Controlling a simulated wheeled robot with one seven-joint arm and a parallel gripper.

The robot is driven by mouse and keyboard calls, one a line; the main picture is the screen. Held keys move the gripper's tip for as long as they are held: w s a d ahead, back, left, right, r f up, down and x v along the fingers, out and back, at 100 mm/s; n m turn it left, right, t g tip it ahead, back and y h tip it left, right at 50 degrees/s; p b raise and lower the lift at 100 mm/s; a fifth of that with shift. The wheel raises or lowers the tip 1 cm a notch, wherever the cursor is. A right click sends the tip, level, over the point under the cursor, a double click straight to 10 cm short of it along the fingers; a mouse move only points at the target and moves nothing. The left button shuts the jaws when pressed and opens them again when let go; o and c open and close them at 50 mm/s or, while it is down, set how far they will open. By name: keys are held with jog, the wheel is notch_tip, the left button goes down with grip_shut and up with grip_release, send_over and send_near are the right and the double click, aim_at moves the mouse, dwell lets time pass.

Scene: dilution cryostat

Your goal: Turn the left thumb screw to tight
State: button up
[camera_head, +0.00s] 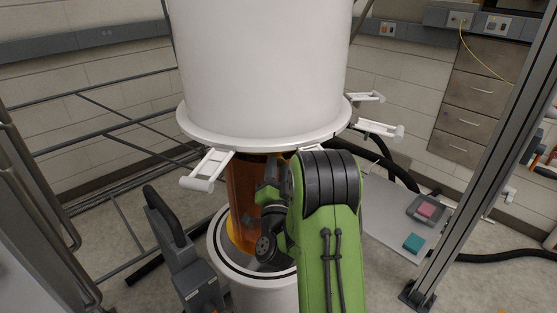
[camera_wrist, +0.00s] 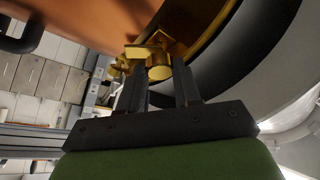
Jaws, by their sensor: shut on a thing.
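A brass thumb screw (camera_wrist: 158,70) shows at the top centre of the wrist view, by the edge of a gold flange (camera_wrist: 205,30). My gripper (camera_wrist: 160,84) has its two dark fingers on either side of the screw, shut on it. In the head view my green arm reaches under the white can, and the screw and fingertips are hidden there. I cannot tell from these views how tight the screw is.
The white can (camera_head: 260,70) hangs above, with white handles (camera_head: 207,170) at its rim. A copper-coloured cylinder (camera_head: 243,195) stands below it, inside an open white vessel (camera_head: 222,250). A grey cart (camera_head: 183,250) stands left. A metal frame post (camera_head: 480,160) rises at right.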

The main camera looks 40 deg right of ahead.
jog(key=shift+r+m+g+h+p, duration=0.1)
jog(key=shift+m+g+h+p, duration=0.25)
jog(key=shift+m, duration=0.45)
jog(key=o, duration=1.1)
jog(key=shift+c, duration=0.2)
